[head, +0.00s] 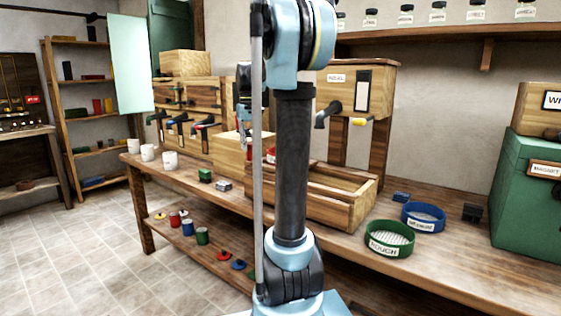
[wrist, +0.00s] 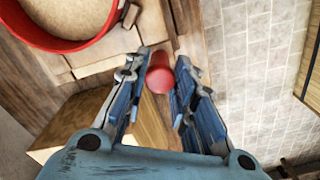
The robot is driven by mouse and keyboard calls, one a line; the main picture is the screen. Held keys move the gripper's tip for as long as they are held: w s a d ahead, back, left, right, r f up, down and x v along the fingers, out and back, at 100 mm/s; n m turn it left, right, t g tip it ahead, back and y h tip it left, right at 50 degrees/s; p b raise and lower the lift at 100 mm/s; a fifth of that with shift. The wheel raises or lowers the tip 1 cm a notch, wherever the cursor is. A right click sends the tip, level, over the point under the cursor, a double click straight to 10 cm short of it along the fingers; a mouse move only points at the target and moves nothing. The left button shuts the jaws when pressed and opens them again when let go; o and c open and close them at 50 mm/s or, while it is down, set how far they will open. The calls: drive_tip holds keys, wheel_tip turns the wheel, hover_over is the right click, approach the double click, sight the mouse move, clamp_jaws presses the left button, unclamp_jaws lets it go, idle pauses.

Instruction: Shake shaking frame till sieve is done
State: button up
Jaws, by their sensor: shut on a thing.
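In the wrist view my gripper (wrist: 160,82) is shut on a red handle (wrist: 160,72), a rounded knob between the two blue fingers. A round red sieve (wrist: 92,42) at the top left holds pale, grainy material. It sits on pale wooden parts beside the handle, which look like the shaking frame (wrist: 105,68). In the head view the wooden frame (head: 345,212) stands on the bench, partly hidden by my arm. A small bit of the red sieve (head: 271,155) shows beside my arm. The handle is hidden there.
A green sieve (head: 389,238) marked ROUGH and a blue sieve (head: 423,217) rest on the bench to the right. A green magnet box (head: 525,200) stands at the right edge. White cups (head: 170,160) stand on the left end. A meal spout (head: 327,115) overhangs the frame.

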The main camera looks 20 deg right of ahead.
drive_tip(key=shift+s, duration=0.1)
drive_tip(key=s+d, duration=0.3)
drive_tip(key=s, duration=0.2)
drive_tip(key=s+d, duration=0.2)
drive_tip(key=shift+s+d, duration=0.35)
drive_tip(key=w+a, duration=0.6)
drive_tip(key=w, duration=0.3)
drive_tip(key=shift+w+a, duration=0.15)
drive_tip(key=shift+a, duration=0.2)
drive_tip(key=shift+o, duration=0.2)
idle(0.8)
drive_tip(key=o, duration=0.9)
drive_tip(key=shift+w+a, duration=0.1)
drive_tip(key=shift+o, duration=0.5)
